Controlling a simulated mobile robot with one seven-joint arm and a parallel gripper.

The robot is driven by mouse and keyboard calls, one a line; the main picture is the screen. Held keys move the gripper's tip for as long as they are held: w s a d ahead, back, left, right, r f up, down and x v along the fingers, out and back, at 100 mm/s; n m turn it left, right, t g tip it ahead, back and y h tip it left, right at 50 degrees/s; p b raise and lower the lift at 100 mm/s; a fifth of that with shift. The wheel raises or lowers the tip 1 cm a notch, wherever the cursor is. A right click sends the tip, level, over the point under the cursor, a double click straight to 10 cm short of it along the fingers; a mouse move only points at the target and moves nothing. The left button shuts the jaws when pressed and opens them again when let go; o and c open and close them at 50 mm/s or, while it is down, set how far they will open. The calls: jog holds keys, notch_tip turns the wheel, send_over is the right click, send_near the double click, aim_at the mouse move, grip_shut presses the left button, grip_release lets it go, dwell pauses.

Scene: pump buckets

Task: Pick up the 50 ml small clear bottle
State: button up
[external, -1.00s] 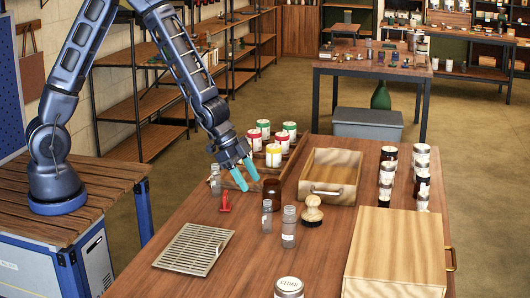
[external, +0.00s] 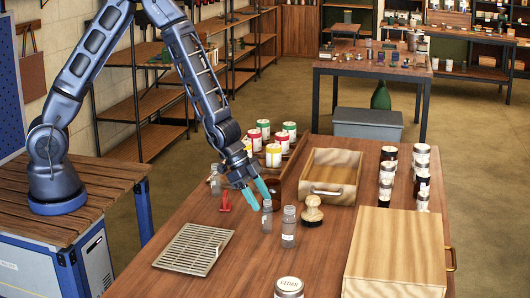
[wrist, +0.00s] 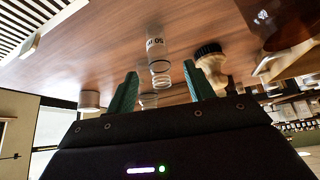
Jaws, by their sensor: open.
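The small clear bottle (external: 267,218) stands upright on the wooden table, left of a larger clear bottle (external: 289,232). In the wrist view a clear bottle (wrist: 157,52) with an upside-down label reading 50 shows in line with the gap between my fingers. Part of another clear object (wrist: 148,101) shows beyond it. My gripper (external: 262,204) is open, its teal fingers pointing down just above and behind the small bottle. In the wrist view the fingers of my gripper (wrist: 160,77) are spread with nothing held between them.
A red object (external: 225,201) and a metal grate (external: 195,248) lie left. A cedar-labelled jar (external: 289,287) stands in front. An open wooden tray (external: 331,176) is farther back.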

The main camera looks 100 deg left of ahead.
aim_at(267, 213)
jog(key=shift+x, duration=2.85)
jog(key=shift+s, duration=0.1)
jog(key=c, duration=1.1)
jog(key=shift+c, duration=0.2)
jog(key=shift+r, duration=0.1)
